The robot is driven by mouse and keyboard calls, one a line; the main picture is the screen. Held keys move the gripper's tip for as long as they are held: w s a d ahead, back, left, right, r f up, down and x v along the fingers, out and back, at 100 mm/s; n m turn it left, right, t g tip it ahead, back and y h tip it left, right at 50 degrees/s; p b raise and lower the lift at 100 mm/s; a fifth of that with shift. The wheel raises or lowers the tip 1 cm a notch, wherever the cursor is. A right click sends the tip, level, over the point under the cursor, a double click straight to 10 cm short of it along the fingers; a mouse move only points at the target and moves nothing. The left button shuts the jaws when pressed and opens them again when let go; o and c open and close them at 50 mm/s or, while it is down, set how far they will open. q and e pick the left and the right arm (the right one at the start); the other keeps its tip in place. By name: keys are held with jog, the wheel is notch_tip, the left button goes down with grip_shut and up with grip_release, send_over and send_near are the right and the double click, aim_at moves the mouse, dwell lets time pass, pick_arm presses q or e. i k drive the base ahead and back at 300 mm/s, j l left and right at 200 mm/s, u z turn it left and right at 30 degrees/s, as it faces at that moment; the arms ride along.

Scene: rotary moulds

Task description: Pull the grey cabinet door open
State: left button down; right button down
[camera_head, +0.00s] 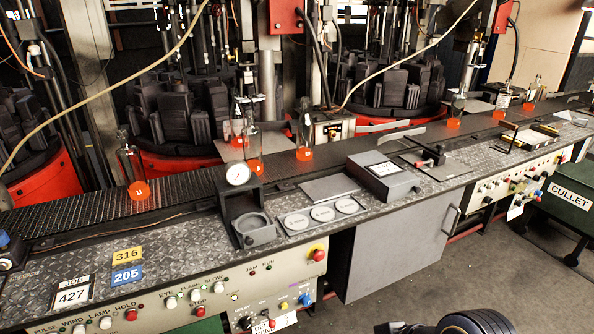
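The grey cabinet door (395,245) is a flat panel below the metal worktop, right of centre. A bar handle (452,220) stands upright near its right edge. The door looks shut, with no gap visible along the handle side. A darker narrow face shows at its left edge. Neither of my grippers shows.
A control panel with knobs (180,300) lies left of the door and another (515,185) lies to its right. A green cullet bin (555,215) stands at the right. The worktop (130,262) overhangs the door. Grey floor (475,275) in front of the door is clear.

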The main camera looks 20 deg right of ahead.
aim_at(385, 250)
jog(key=z, duration=1.55)
jog(key=i+l+u, duration=0.25)
jog(key=i+l, duration=0.65)
jog(key=i+l+u, duration=0.1)
jog(key=i, duration=0.4)
jog(key=i+l+u, duration=0.1)
jog(key=i, duration=0.4)
